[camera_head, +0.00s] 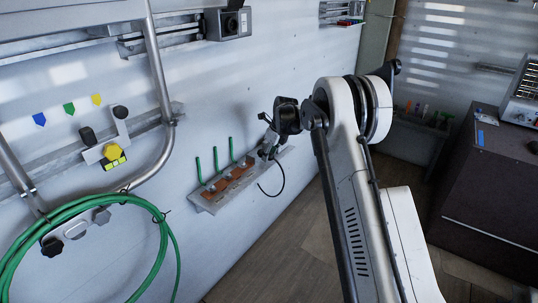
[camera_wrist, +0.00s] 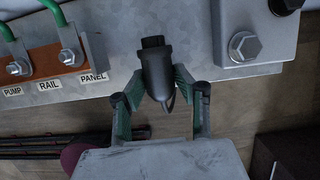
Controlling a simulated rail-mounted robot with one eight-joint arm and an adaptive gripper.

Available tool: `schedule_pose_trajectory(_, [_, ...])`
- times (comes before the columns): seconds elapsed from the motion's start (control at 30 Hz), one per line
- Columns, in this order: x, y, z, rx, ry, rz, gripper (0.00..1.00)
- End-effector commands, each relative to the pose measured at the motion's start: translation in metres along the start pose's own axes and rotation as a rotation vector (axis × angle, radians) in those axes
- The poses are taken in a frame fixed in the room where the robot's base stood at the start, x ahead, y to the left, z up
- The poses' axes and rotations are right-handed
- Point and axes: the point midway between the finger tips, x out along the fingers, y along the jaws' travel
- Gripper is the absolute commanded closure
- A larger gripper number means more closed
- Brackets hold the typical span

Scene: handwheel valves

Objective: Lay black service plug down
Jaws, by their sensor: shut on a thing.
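The black service plug (camera_wrist: 154,68) is in the wrist view, its narrower end pointing to the top of the picture. My gripper (camera_wrist: 158,80) is shut on it, with one green-padded finger on each side. The plug's far end overlaps the grey metal shelf (camera_wrist: 112,60), and its near end reaches past the shelf's front edge. I cannot tell whether it touches the shelf. In the head view my gripper (camera_head: 269,143) is at the right end of the wall shelf (camera_head: 212,206). A thin black cable (camera_head: 282,180) hangs in a loop below it. The plug is hardly distinguishable there.
Terminals with green cables (camera_head: 215,160) stand on orange blocks at the shelf's left, labelled PUMP, RAIL and PANEL. A large hex bolt (camera_wrist: 244,46) is right of the plug. A green hose (camera_head: 65,215) hangs at left; a dark cabinet (camera_head: 485,190) stands at right.

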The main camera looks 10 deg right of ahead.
Motion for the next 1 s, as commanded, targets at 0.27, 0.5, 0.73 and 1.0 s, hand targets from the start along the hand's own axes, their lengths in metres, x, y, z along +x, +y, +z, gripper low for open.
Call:
schedule_pose_trajectory(0.27, [0.002, 0.000, 0.000, 0.000, 0.000, 0.000, 1.00])
schedule_pose_trajectory(0.5, [0.006, 0.000, -0.002, 0.000, 0.000, 0.000, 1.00])
schedule_pose_trajectory(0.73, [0.011, 0.000, -0.003, 0.000, 0.000, 0.000, 1.00])
schedule_pose_trajectory(1.0, [0.017, 0.000, -0.005, 0.000, 0.000, 0.000, 1.00])
